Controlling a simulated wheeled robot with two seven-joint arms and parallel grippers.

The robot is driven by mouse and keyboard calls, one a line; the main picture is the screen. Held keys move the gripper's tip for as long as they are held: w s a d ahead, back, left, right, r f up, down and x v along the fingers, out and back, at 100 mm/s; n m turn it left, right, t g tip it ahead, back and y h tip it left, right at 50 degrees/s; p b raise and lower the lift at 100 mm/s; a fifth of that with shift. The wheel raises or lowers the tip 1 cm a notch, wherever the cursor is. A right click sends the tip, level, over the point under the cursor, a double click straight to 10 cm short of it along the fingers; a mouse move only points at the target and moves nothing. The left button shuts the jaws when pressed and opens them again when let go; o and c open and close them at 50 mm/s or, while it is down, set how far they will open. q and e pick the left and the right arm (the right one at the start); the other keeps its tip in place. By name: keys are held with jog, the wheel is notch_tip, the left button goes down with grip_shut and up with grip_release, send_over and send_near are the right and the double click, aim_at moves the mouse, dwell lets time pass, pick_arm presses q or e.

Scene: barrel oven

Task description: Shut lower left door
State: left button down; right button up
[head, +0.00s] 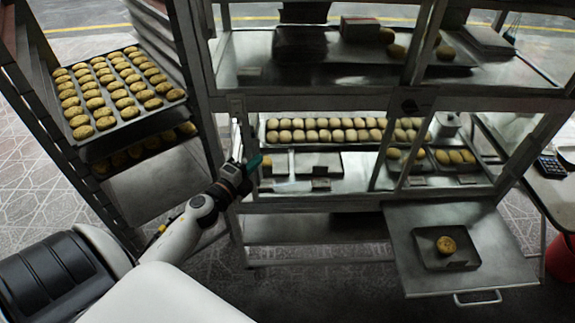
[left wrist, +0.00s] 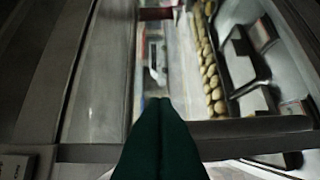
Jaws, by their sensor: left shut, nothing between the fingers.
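The metal display case (head: 330,101) stands in the middle of the head view. Its lower left compartment holds rows of buns (head: 318,136), a grey tray (head: 318,164) and small dark labels. A narrow upright frame (head: 240,112) stands at the left edge of this compartment; I cannot tell clearly how far that door is open. My left gripper (head: 257,161) is at this left edge, beside the frame. Its green fingers (left wrist: 160,112) are shut and empty, in front of a metal bar (left wrist: 252,128) in the left wrist view. My right gripper is out of view.
A rack with a tray of buns (head: 118,92) stands close on the left. At lower right, a flat metal panel with a handle (head: 478,298) juts out, bearing a small tray with one bun (head: 446,245). A table (head: 553,190) is at far right.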

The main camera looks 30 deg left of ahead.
pick_arm(q)
jog(key=s+a, duration=0.4)
jog(key=a, duration=0.2)
jog(key=shift+b, duration=0.4)
